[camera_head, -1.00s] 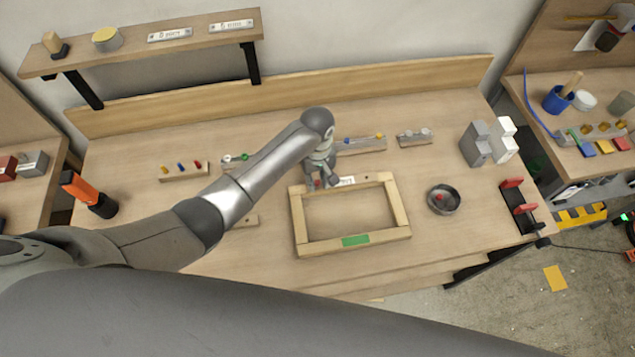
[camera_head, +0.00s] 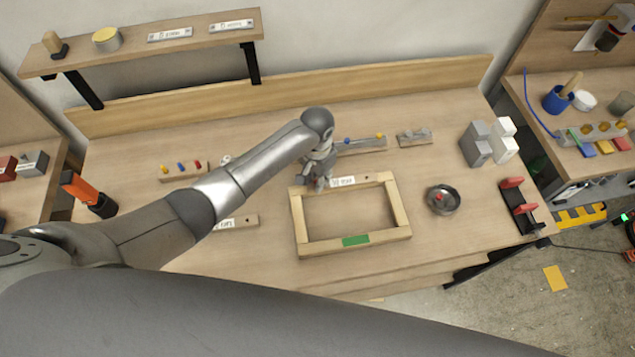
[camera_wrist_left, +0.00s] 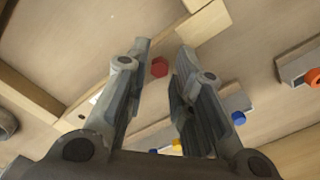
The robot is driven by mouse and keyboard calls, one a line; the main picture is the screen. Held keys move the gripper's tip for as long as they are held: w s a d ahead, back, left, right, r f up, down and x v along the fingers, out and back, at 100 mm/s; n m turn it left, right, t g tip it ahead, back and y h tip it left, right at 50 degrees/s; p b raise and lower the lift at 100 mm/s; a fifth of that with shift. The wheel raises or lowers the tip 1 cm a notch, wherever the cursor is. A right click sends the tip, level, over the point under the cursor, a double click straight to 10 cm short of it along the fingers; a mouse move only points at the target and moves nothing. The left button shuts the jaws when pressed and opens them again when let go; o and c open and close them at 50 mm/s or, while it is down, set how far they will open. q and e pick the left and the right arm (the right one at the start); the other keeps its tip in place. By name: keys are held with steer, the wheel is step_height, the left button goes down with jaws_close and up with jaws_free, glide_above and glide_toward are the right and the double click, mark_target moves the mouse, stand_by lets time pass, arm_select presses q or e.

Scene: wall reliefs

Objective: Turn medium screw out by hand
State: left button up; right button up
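The wooden frame (camera_head: 352,241) lies flat on the workbench, with a label plate (camera_head: 343,181) on its far rail. My left gripper (camera_head: 319,186) is over the far rail near its left corner, beside the label plate. In the left wrist view, my left gripper (camera_wrist_left: 164,48) has its two fingers apart. A red screw head (camera_wrist_left: 159,67) shows in the gap between the fingers, nearer the left one in the picture. I cannot tell its size or whether a finger touches it. My right gripper is not in view.
A round metal dish (camera_head: 454,206) with a red piece in it stands right of the frame. Screw holders (camera_head: 363,147) line the back of the bench. Grey and white blocks (camera_head: 475,148) and a red-and-black stand (camera_head: 520,208) are at the right. An orange-handled tool (camera_head: 78,187) is at the left.

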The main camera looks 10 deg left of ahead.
arm_select(q)
steer(key=m, duration=0.5)
steer(key=shift+m, duration=0.4)
jaws_close()
steer(key=n, duration=0.5)
steer(key=n, duration=0.5)
